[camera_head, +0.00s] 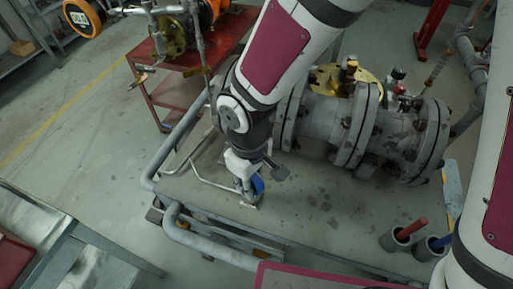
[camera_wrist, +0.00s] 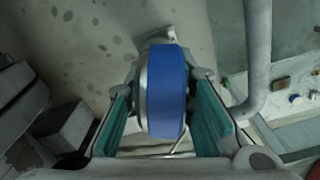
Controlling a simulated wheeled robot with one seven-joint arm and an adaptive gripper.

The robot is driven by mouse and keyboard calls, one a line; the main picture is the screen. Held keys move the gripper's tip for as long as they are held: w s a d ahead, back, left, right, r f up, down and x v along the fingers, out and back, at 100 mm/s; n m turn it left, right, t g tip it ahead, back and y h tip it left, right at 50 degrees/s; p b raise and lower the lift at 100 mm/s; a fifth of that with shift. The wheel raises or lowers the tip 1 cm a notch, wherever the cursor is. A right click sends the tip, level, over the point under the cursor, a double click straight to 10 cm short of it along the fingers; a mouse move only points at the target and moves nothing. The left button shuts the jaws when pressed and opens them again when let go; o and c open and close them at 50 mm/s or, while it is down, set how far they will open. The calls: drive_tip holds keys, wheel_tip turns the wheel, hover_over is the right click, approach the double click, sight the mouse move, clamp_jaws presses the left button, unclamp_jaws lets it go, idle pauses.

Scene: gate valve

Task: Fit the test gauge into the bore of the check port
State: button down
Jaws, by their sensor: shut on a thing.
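The test gauge is a round body with a blue band and a grey metal rim, seen edge-on in the wrist view (camera_wrist: 166,92). My gripper (camera_wrist: 162,112) is shut on it, with a teal pad on each side. In the head view the gauge's blue edge (camera_head: 258,184) shows at the end of my gripper (camera_head: 247,182), low over the front left of the grey skid deck. I cannot pick out the check port or its bore in either view. The gauge's lower end and whatever is below it are not clear.
A grey flanged valve body (camera_head: 325,122) with a brass-coloured top stands right of my gripper. Pipe rails (camera_head: 205,232) edge the deck. Two cups (camera_head: 396,240) with red and blue handles stand front right. A red cart (camera_head: 165,85) is behind. Bare deck (camera_head: 320,215) lies between.

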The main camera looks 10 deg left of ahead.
drive_tip(key=shift+f+b, duration=0.4)
drive_tip(key=shift+f, duration=0.05)
idle(0.4)
drive_tip(key=c, duration=0.8)
unclamp_jaws()
drive_tip(key=shift+r+p, duration=3.3)
drive_tip(key=shift+r, duration=0.75)
